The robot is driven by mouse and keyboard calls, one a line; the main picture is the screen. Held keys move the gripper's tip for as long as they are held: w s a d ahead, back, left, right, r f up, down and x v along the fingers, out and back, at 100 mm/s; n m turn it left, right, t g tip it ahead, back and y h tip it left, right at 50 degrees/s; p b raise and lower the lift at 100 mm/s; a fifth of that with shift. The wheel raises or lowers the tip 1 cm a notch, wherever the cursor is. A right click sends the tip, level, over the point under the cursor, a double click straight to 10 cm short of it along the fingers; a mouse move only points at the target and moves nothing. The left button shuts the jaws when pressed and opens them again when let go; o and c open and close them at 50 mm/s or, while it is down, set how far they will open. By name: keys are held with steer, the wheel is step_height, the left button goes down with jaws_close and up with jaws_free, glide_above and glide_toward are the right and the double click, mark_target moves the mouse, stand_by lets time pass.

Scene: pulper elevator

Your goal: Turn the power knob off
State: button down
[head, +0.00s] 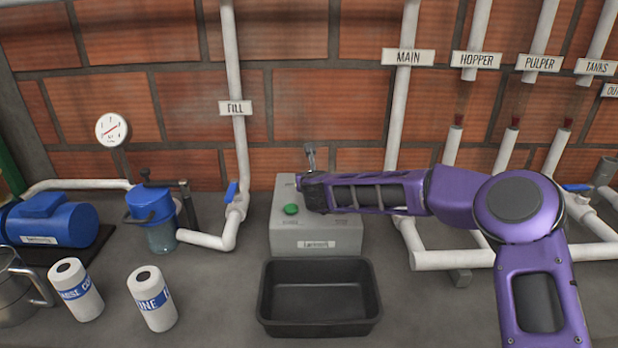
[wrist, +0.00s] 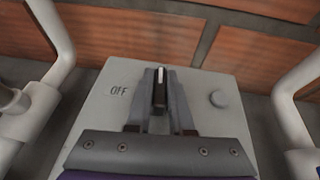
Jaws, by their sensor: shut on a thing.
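The power knob (wrist: 160,76) is a black bar with a white pointer line on the grey control box (head: 290,239). In the wrist view its line points to the top of the picture, and the word OFF is printed to its left. My gripper (wrist: 160,104) is shut on the knob, with one finger on each side. In the head view my gripper (head: 309,160) is over the top of the box, and my purple arm hides the knob. The box also shows in the wrist view (wrist: 105,105). A green button (head: 291,209) is on its left part.
A black tray (head: 320,328) stands in front of the box. White pipes (head: 228,215) with blue valves rise on both sides. A blue pump (head: 50,220) and two white bottles (head: 152,298) are at left. A round button (wrist: 218,98) is right of the knob.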

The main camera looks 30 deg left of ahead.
steer(key=shift+w+d+n+g+y+b, duration=0.1)
steer(key=shift+n+g+y+b, duration=0.2)
steer(key=shift+n+g+y, duration=0.75)
steer(key=shift+r+n+g+y, duration=0.1)
steer(key=shift+n+g+y, duration=0.55)
steer(key=shift+n+y, duration=0.25)
steer(key=n+g+p, duration=0.1)
steer(key=n+g+y+p, duration=0.1)
steer(key=p, duration=0.1)
steer(key=n+g+p, duration=0.1)
steer(key=n, duration=0.1)
steer(key=shift+r+g+y, duration=0.25)
steer(key=shift+g+y, duration=0.1)
steer(key=shift+g, duration=0.05)
steer(key=n+g+p, duration=0.2)
steer(key=shift+f+g, duration=0.25)
steer(key=shift+g, duration=0.05)
steer(key=shift+f+n+g, duration=0.1)
steer(key=shift+n+g, duration=0.95)
steer(key=shift+g, duration=0.15)
steer(key=shift+n+g+p, duration=0.3)
steer(key=c, duration=0.8)
jaws_free()
